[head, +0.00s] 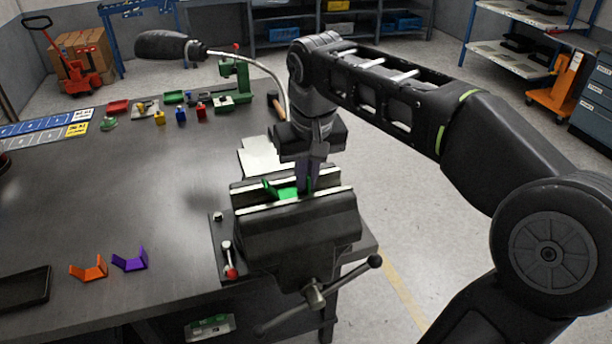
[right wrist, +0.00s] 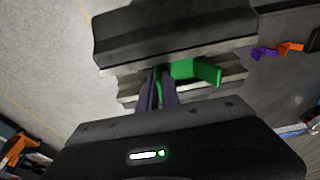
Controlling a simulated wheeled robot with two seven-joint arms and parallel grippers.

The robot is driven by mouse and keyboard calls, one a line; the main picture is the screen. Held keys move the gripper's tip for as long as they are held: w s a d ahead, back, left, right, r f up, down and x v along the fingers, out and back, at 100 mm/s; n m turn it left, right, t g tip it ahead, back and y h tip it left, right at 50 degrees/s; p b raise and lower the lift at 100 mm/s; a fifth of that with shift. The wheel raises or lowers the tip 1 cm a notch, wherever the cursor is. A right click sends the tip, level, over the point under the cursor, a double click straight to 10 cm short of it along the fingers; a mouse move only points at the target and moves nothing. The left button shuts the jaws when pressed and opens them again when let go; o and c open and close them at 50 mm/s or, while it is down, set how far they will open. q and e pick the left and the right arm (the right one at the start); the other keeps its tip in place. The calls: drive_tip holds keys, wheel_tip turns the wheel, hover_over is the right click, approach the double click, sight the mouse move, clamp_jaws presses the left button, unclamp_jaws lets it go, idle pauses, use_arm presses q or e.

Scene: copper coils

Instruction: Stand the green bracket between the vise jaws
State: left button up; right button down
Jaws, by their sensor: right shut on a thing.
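The green bracket (head: 283,189) is between the two jaws of the vise (head: 297,233), partly hidden by the near jaw and my gripper. My right gripper (head: 309,188) points down from above and is shut on the bracket's right end. In the right wrist view the green bracket (right wrist: 192,70) shows in the gap between the jaws, with one end flange standing out away from my fingers (right wrist: 160,90). A gap shows between the jaws beside the bracket. Whether the bracket touches the vise floor is hidden. My left gripper is not in view.
An orange bracket (head: 88,269) and a purple bracket (head: 130,261) lie on the bench (head: 120,200) at left. A black tray (head: 24,288) is at the near left corner. A lamp (head: 161,45) overhangs the bench. Small coloured parts and a green press (head: 235,85) stand farther back.

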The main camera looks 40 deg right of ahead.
drive_tip(key=shift+f, duration=0.15)
idle(0.5)
drive_tip(key=c, duration=1.5)
unclamp_jaws()
drive_tip(key=shift+r, duration=0.2)
drive_tip(key=shift+r+p, duration=3.3)
drive_tip(key=shift+r, duration=0.5)
